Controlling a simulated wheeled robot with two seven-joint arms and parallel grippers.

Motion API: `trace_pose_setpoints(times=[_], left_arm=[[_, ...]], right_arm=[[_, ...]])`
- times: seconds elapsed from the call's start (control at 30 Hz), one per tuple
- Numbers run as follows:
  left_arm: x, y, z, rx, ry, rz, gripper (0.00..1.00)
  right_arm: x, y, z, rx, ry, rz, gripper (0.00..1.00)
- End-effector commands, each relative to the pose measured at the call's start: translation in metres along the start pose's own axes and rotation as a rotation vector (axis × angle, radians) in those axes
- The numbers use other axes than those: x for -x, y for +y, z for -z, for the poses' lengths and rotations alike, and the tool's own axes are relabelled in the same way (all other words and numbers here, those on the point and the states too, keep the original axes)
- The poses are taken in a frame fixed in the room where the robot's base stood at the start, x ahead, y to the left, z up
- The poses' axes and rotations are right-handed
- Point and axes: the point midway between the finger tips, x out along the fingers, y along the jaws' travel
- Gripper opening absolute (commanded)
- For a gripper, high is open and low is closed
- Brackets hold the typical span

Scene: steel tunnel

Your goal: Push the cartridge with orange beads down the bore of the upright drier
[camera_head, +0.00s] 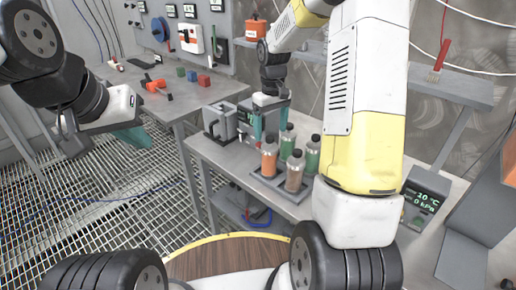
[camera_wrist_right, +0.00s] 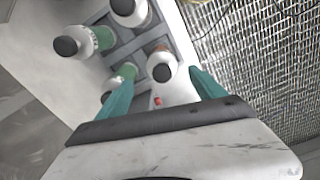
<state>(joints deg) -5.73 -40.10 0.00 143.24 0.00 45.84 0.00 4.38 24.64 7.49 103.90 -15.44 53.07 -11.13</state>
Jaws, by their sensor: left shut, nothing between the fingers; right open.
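The cartridge with orange beads (camera_head: 269,158) stands upright at the front left of a dark tray (camera_head: 267,183) on the grey bench. Two green cartridges (camera_head: 313,156) and a brown one (camera_head: 294,173) stand beside it. My right gripper (camera_head: 270,122) is open just above and behind the orange cartridge. My left gripper (camera_head: 136,136) is shut and empty, over the floor at left. A grey upright housing (camera_head: 219,122) may be the drier; its bore is not visible.
A second table at the back left holds small coloured blocks (camera_head: 192,76) and an orange-handled tool (camera_head: 153,84). A display box (camera_head: 425,199) stands to the right, past my right arm. Open grating floor (camera_head: 120,215) lies to the left.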

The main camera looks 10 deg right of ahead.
Motion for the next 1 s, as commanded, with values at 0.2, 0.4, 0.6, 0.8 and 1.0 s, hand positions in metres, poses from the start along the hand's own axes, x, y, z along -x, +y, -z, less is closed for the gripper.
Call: trace_pose_setpoints(times=[0.2, 0.4, 0.6, 0.8, 1.0], left_arm=[[0.000, 0.000, 0.000, 0.000, 0.000, 0.000, 0.00], [0.000, 0.000, 0.000, 0.000, 0.000, 0.000, 0.00], [0.000, 0.000, 0.000, 0.000, 0.000, 0.000, 0.00], [0.000, 0.000, 0.000, 0.000, 0.000, 0.000, 0.00], [0.000, 0.000, 0.000, 0.000, 0.000, 0.000, 0.00]], right_arm=[[-0.027, -0.002, -0.001, 0.000, -0.003, 0.001, 0.79], [-0.056, -0.005, -0.001, -0.001, -0.003, 0.001, 0.79], [-0.065, -0.004, 0.000, -0.001, 0.000, 0.000, 0.79], [-0.065, -0.004, 0.000, -0.001, 0.001, 0.000, 0.69], [-0.065, -0.004, 0.000, -0.001, 0.001, 0.000, 0.30]])
